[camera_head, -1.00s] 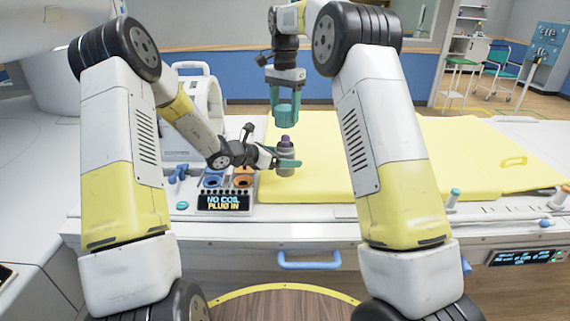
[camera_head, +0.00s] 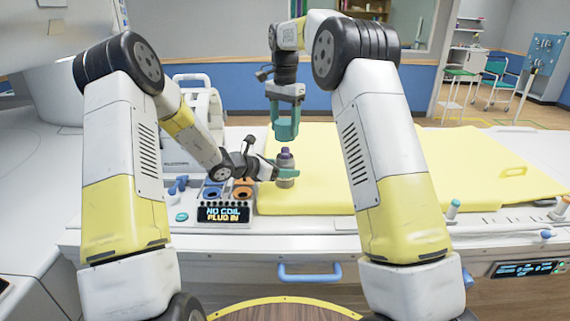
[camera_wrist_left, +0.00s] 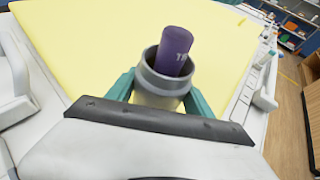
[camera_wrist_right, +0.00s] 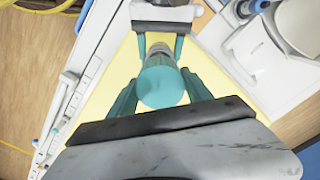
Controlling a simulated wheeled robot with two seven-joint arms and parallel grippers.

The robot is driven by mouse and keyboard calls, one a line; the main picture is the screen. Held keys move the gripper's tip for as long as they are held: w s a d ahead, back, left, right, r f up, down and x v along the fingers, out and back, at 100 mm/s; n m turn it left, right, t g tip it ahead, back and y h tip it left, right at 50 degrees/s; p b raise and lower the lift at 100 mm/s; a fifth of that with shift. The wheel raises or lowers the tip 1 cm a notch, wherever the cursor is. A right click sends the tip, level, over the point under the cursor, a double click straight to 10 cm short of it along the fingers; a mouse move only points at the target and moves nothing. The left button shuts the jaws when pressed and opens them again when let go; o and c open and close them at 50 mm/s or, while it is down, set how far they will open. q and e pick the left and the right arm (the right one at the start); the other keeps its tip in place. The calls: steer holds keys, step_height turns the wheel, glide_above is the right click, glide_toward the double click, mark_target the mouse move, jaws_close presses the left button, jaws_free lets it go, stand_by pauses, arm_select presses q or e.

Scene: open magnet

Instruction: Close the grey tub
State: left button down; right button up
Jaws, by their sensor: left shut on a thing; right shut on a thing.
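The grey tub (camera_head: 286,181) stands upright, open at the top, with a purple thing (camera_wrist_left: 175,50) leaning inside it and sticking out above the rim. The tub also shows in the left wrist view (camera_wrist_left: 160,86). My left gripper (camera_head: 284,173) is shut around the tub's side. My right gripper (camera_head: 285,133) points down just above the tub and is shut on a round teal lid (camera_wrist_right: 160,86). The lid hides much of the tub in the right wrist view. The lid and tub appear apart in the head view.
The yellow padded table (camera_head: 400,175) lies under and right of the tub, mostly clear. A console with a "NO COIL PLUG IN" display (camera_head: 223,214) is at its left end. A white ring-shaped coil (camera_head: 195,100) stands behind my left arm.

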mark_target(285, 147)
steer(key=shift+f, duration=2.1)
steer(key=shift+f, duration=0.15)
steer(key=shift+f, duration=0.75)
steer(key=shift+f, duration=0.6)
